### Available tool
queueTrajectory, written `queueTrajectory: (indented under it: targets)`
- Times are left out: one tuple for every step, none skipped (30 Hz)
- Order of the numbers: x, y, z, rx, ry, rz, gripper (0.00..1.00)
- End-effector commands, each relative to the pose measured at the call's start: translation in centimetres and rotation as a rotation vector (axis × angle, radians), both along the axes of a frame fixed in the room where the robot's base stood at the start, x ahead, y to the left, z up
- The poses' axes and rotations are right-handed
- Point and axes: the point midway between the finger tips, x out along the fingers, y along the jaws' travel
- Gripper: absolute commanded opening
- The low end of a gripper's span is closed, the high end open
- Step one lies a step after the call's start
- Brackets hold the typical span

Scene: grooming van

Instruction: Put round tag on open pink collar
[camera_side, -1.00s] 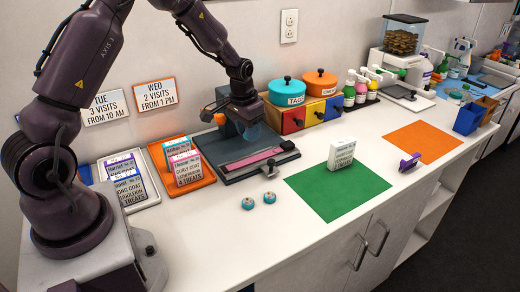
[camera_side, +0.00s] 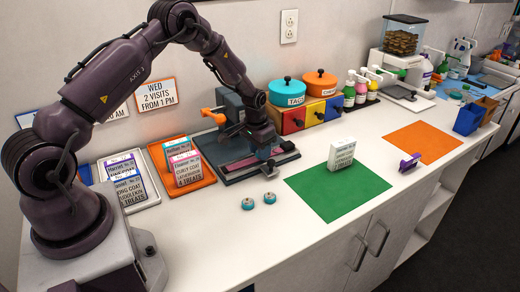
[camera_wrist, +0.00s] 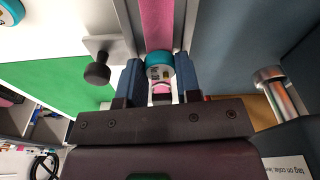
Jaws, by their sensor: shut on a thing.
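The pink collar (camera_side: 236,164) lies open and flat in the dark bed of a grey press. It also shows as a pink strip in the wrist view (camera_wrist: 156,22). My gripper (camera_side: 266,154) is low over the right part of the bed, close to the collar. In the wrist view its two blue fingers (camera_wrist: 160,76) are shut on a round tag (camera_wrist: 159,65) with a teal rim and a pale, marked face. The tag overlaps the end of the visible collar strip there; I cannot tell if they touch. My gripper hides the tag in the side view.
A dark knob (camera_wrist: 97,72) stands close beside the bed. Two teal round pieces (camera_side: 269,197) (camera_side: 248,203) lie on the counter in front. The press's orange handle (camera_side: 213,116) stands behind. A green mat (camera_side: 320,195) with a white box is to the right.

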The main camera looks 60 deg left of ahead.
Motion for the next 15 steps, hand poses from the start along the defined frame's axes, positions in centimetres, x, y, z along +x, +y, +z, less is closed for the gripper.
queueTrajectory:
  targets:
    - [-0.01, -0.01, -0.14, 0.0, 0.001, 0.0, 0.06]
    - [-0.02, -0.01, -0.24, 0.0, 0.001, 0.0, 0.06]
    - [-0.01, -0.01, -0.37, 0.0, 0.001, 0.0, 0.06]
    - [0.0, 0.0, -0.32, 0.0, 0.0, 0.0, 0.38]
    - [0.0, 0.0, -0.3, 0.0, 0.0, 0.0, 0.45]
    - [0.0, -0.01, -0.3, 0.0, 0.0, 0.0, 0.54]
    - [0.0, -0.01, -0.29, 0.0, 0.0, 0.0, 0.57]
    - [0.0, -0.01, -0.29, 0.0, 0.0, 0.0, 0.57]
    - [-0.01, -0.01, -0.29, 0.0, 0.0, 0.0, 0.57]
    - [-0.01, -0.01, -0.29, 0.0, 0.0, 0.0, 0.57]
    - [-0.02, 0.0, -0.28, 0.0, 0.0, 0.0, 0.57]
    - [-0.02, 0.0, -0.28, 0.0, 0.0, 0.0, 0.57]
    - [-0.02, 0.0, -0.28, 0.0, 0.0, 0.0, 0.57]
    - [-0.02, -0.01, -0.26, 0.0, 0.0, 0.0, 0.57]
    - [-0.01, -0.01, -0.16, 0.0, 0.0, 0.0, 0.57]
